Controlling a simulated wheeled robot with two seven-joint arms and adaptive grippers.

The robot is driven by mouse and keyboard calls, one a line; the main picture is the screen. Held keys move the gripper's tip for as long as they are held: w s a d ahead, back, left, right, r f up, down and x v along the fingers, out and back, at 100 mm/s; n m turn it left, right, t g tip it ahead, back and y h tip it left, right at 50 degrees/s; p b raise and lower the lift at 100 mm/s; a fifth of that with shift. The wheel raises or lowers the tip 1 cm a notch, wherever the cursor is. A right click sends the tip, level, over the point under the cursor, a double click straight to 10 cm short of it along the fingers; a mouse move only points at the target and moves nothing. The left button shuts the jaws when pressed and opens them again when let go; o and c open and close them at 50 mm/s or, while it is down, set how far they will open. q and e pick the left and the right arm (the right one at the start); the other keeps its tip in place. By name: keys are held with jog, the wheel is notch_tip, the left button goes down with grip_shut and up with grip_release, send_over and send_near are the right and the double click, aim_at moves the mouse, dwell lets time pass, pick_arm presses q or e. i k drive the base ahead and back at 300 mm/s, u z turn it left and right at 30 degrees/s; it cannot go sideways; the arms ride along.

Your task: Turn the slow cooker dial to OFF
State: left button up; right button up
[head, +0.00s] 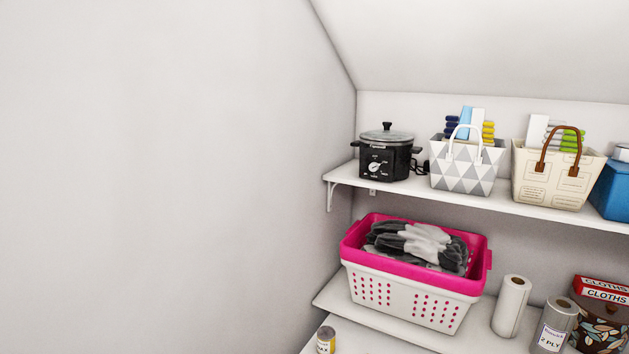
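The slow cooker (390,150) is black with a lid that has a dark knob. It stands upright at the left end of the upper shelf. Its dial (374,167) is a pale round control on the front face, with markings around it too small to read. I cannot tell which setting the dial points to. Neither my left nor my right gripper shows in the head view, and nothing touches the cooker's front.
The upper shelf (470,200) also holds a grey-and-white patterned basket (466,172), a cream basket (552,178) and a blue container (612,190). Below are a pink-and-white laundry basket (405,295), paper rolls (511,306) and a small tin (326,340). A bare wall stands left; the ceiling slopes overhead.

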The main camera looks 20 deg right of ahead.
aim_at(373, 166)
jog(key=z, duration=0.55)
jog(key=k, duration=1.3)
jog(key=z, duration=0.6)
jog(key=i, duration=0.8)
jog(key=u, duration=0.65)
jog(key=i, duration=0.9)
jog(key=u, duration=0.5)
